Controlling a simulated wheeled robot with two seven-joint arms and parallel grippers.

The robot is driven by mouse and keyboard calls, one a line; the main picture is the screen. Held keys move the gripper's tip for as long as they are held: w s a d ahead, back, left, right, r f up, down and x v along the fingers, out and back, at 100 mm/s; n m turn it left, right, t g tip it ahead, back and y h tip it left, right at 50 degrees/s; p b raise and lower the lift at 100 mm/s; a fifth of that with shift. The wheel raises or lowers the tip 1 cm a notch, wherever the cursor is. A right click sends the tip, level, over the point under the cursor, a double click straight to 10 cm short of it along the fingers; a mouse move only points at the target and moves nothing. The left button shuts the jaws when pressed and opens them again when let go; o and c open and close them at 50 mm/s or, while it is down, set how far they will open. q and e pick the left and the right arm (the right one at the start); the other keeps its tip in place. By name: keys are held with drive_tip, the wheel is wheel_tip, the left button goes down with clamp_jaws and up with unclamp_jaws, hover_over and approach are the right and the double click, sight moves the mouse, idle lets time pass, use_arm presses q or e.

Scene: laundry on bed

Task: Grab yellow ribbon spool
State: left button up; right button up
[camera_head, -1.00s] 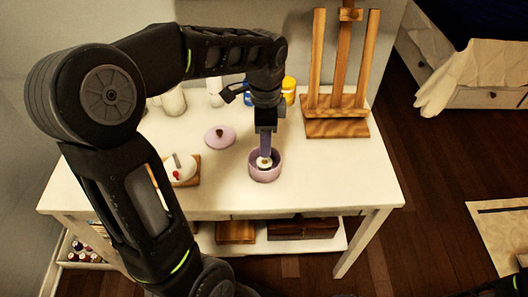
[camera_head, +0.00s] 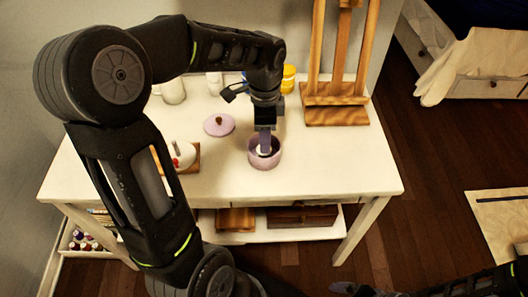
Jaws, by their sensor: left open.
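A lilac round pot (camera_head: 264,161) stands on the white table, and its lid lies apart to the left. My left gripper (camera_head: 265,147) points straight down with its fingertips inside the pot's mouth. It is open, though the gap between the fingers barely shows from here. A small pale thing shows beside the fingertips inside the pot; I cannot tell whether it is the ribbon spool. No yellow ribbon spool can be clearly made out.
The lilac lid (camera_head: 219,124) lies on the table (camera_head: 330,175). A white palette or dish (camera_head: 182,155) sits on a wooden board at left. A yellow jar (camera_head: 288,78) and white bottles stand at the back. A wooden easel (camera_head: 335,112) stands at right.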

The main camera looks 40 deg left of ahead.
use_arm(q)
wheel_tip(320, 180, down, 4)
drive_tip(key=shift+a+f, duration=0.1)
drive_tip(key=shift+f, duration=0.15)
drive_tip(key=shift+c, duration=0.5)
clamp_jaws()
idle(0.3)
drive_tip(key=shift+r, duration=0.15)
wheel_tip(320, 180, up, 10)
idle(0.4)
idle(0.4)
